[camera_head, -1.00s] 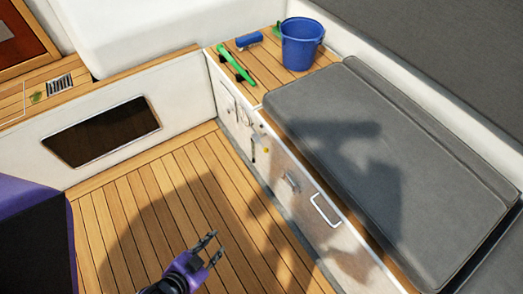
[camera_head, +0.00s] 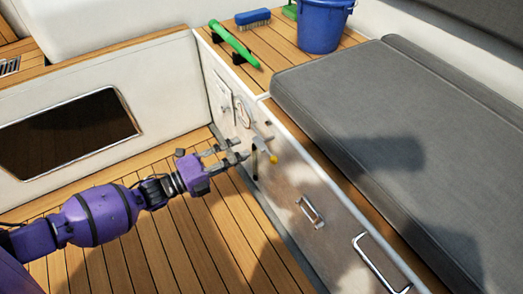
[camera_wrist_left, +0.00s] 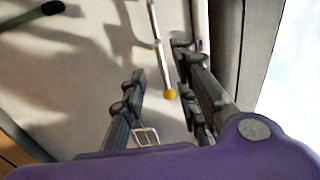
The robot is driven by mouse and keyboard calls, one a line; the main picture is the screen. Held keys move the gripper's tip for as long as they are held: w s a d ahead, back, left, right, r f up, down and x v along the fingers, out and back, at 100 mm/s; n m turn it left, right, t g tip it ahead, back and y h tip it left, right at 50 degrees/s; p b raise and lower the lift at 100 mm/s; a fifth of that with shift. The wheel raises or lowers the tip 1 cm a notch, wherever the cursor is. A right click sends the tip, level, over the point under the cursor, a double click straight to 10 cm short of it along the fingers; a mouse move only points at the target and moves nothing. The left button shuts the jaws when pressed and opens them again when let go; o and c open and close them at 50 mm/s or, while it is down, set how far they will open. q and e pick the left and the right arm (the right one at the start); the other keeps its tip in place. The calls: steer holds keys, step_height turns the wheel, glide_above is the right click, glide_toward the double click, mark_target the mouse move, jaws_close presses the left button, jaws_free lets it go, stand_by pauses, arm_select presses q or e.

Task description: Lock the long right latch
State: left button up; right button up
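A long thin metal latch with a yellow tip (camera_head: 273,158) is on the white locker front below the bench. It also shows in the left wrist view (camera_wrist_left: 158,50), with its yellow end between my finger lines. A dark-ended lever (camera_head: 254,162) hangs just left of it. I cannot tell for certain which of the two is the long right latch. My left gripper (camera_head: 230,152) is open and empty, its fingers pointing at the locker front close to these levers. In the wrist view its fingers (camera_wrist_left: 160,62) stand apart. My right gripper is not in view.
A metal handle (camera_head: 311,212) and a larger white-metal loop (camera_head: 380,262) are further right on the locker front. A grey cushion (camera_head: 400,120) covers the bench. A blue bucket (camera_head: 322,25), blue brush (camera_head: 253,17) and green tool (camera_head: 233,43) sit on the wooden top.

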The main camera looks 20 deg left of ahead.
mark_target(259, 142)
arm_select(q)
steer(key=b+x, duration=0.1)
steer(key=x, duration=0.6)
steer(key=shift+w+b, duration=0.1)
steer(key=shift+b, duration=0.3)
steer(key=shift+w+d+r, duration=0.1)
steer(key=shift+w+d, duration=0.1)
steer(key=shift+w, duration=0.05)
steer(key=shift+c, duration=0.5)
steer(key=c, duration=0.6)
jaws_close()
